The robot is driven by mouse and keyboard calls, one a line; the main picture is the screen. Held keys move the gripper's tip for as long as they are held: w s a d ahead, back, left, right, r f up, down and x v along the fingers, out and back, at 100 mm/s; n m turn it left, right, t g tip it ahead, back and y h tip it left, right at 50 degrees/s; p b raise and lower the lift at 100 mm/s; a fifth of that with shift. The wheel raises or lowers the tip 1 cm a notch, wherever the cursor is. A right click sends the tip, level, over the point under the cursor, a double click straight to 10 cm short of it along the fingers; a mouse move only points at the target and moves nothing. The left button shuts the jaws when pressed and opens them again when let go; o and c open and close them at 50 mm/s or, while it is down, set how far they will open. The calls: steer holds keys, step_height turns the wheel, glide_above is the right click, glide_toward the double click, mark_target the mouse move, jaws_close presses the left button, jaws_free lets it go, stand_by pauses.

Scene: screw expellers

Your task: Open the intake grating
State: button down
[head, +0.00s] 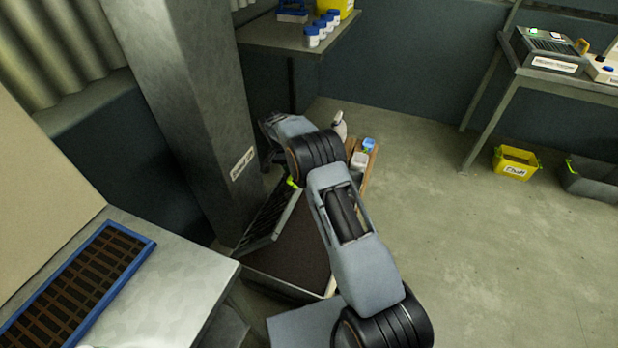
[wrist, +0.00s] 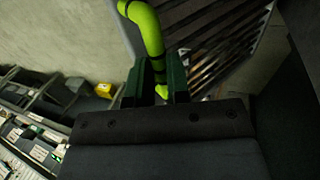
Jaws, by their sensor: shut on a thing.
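The intake grating (head: 270,215) is a dark barred panel in a light frame, standing tilted up over an open intake (head: 305,245) filled with dark brown material. Its bars also show in the wrist view (wrist: 215,45). A yellow-green handle (head: 292,183) sits on the grating's raised edge. In the wrist view, my gripper (wrist: 158,82) is shut on this handle (wrist: 148,32), with one dark green finger on each side. In the head view my arm hides part of the intake, and the gripper's grip is hard to make out there.
A grey pillar (head: 190,90) stands close to the left of the grating. A metal table with a blue-framed grate (head: 145,247) is at the lower left. A shelf (head: 300,42) with blue-lidded jars is behind. A yellow bin (head: 516,163) stands at right; the floor between is clear.

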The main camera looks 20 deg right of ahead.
steer(key=shift+w+a+r, duration=0.1)
steer(key=shift+w+a, duration=0.4)
steer(key=shift+a, duration=0.3)
steer(key=shift+w+a+r, duration=0.1)
steer(key=shift+w+a, duration=0.35)
steer(key=shift+a, duration=0.35)
steer(key=c, duration=1.5)
jaws_free()
steer(key=shift+o, duration=0.8)
steer(key=shift+w+f, duration=0.1)
steer(key=shift+f, duration=0.05)
steer(key=shift+o, duration=1.2)
steer(key=shift+w+d+r, duration=0.1)
steer(key=shift+d+r, duration=0.05)
steer(key=shift+r, duration=0.1)
